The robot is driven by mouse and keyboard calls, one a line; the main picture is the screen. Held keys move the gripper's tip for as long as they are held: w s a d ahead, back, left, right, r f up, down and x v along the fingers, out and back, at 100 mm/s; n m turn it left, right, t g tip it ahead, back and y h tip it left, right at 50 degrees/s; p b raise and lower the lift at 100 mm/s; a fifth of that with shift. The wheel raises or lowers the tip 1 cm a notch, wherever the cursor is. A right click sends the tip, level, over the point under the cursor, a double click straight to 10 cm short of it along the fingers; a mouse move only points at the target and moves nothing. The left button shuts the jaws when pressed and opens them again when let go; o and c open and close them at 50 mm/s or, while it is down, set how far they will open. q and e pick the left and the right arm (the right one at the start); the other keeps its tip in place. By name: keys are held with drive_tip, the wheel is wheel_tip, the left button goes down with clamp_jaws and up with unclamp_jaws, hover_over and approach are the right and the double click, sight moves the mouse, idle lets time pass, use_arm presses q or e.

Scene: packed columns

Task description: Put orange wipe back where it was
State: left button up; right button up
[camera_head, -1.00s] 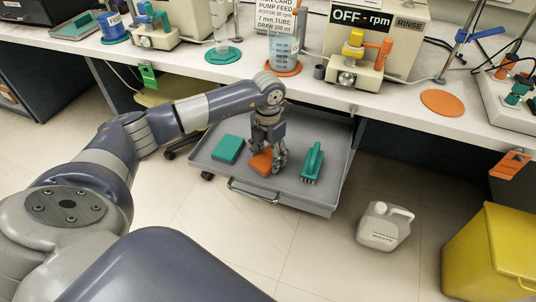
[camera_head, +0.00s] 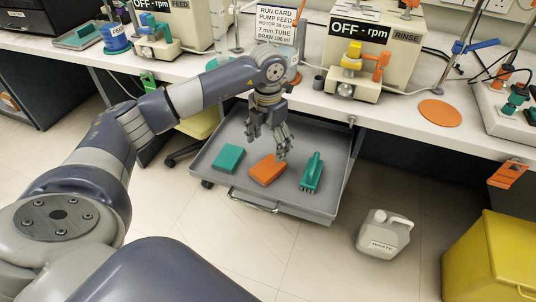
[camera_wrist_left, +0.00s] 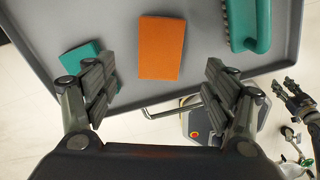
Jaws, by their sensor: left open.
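The orange wipe (camera_head: 267,170) lies flat in the open grey drawer (camera_head: 300,203), between a green wipe (camera_head: 228,158) on its left and a green brush (camera_head: 312,173) on its right. In the left wrist view the orange wipe (camera_wrist_left: 161,48) lies on the tray floor beyond the fingertips, between the two fingers but apart from both. My left gripper (camera_head: 268,147) is open and empty, above and a little behind the wipe. It also shows in the left wrist view (camera_wrist_left: 155,92). My right gripper (camera_wrist_left: 292,90) appears at the right edge of the wrist view, too small to judge.
The white bench (camera_head: 400,113) overhangs the drawer's back, with pumps and a run card (camera_head: 276,25) on it. A white waste jug (camera_head: 384,233) and a yellow bin (camera_head: 492,262) stand on the floor to the right. The floor before the drawer is clear.

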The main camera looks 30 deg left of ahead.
use_arm(q)
drive_tip(key=shift+r, duration=1.5)
